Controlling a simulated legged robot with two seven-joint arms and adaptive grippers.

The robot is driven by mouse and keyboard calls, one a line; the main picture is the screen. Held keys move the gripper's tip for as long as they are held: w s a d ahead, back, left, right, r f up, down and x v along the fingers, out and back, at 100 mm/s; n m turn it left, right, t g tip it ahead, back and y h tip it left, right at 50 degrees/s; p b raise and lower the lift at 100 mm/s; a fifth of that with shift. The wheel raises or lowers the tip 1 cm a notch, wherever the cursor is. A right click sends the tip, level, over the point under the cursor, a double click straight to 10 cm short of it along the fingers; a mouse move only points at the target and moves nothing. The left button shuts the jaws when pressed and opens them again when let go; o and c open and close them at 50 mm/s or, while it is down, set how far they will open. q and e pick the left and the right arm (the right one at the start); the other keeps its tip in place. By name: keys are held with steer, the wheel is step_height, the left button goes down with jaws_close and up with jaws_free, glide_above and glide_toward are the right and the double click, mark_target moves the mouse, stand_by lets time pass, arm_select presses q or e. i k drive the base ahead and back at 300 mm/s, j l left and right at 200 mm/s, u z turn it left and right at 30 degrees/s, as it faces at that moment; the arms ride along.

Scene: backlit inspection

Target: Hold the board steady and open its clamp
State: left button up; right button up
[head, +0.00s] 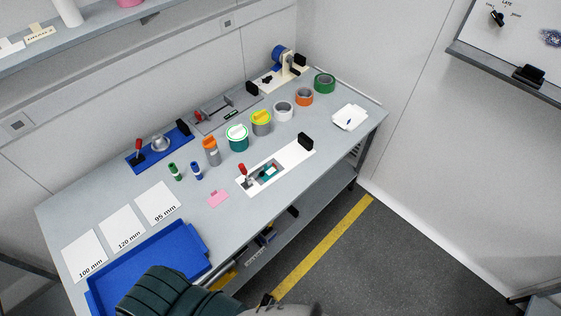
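A white board (297,153) lies on the grey bench near its front edge. A clamp with a red handle (241,168) sits at its left end, and the handle points up. Teal and dark parts lie beside the clamp, and a black block-like grip (305,142) stands at the right end. A blue board (178,143) behind it carries another red-handled clamp (138,146), a round metal part and a black grip. A grey board (205,117) farther back has a smaller red handle. Whether the clamps are closed is too small to tell. Neither gripper is in view.
Tape rolls and lidded containers stand in a row behind the white board, such as the green roll (324,83). Left are a blue tray (150,262), white labelled sheets (122,229) and a pink pad (218,198). Bare bench (345,140) lies to the right.

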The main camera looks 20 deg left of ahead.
mark_target(243, 168)
steer(key=i+u, duration=0.1)
steer(key=u, duration=0.3)
steer(key=l+u, duration=0.15)
steer(key=u, duration=0.3)
steer(key=i+l+u, duration=0.1)
steer(key=u, duration=0.3)
steer(key=i+l+u, duration=0.1)
steer(key=u, duration=0.35)
